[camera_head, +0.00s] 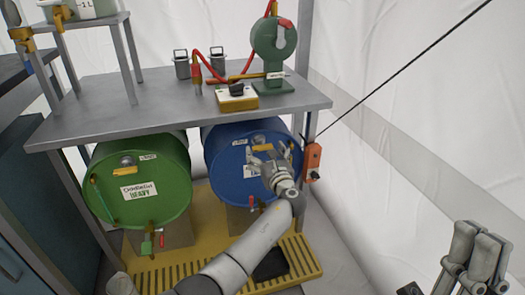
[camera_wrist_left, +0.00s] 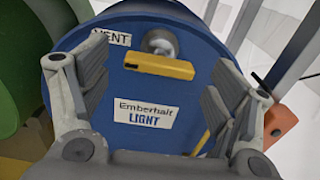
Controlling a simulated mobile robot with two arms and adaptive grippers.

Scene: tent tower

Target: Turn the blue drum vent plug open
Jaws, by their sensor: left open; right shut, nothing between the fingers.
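The blue drum (camera_head: 226,165) lies on its side under the bench, its round end facing me. Near the top of that end is the round grey vent plug (camera_head: 259,139), with a yellow bar just below it. In the left wrist view the plug (camera_wrist_left: 160,42) sits beside a VENT label, with the yellow bar (camera_wrist_left: 160,66) roughly level. My left gripper (camera_head: 270,160) is open in front of the drum face. Its fingers stand either side of the bar and the label, with nothing between them. My right gripper (camera_head: 478,240) is shut and empty at the lower right.
A green drum (camera_head: 140,200) lies left of the blue one, both over a yellow slatted pallet (camera_head: 165,275). The grey bench top (camera_head: 150,95) overhangs them. An orange device (camera_head: 313,160) hangs on a cable close right of my left gripper. White tent wall is at the right.

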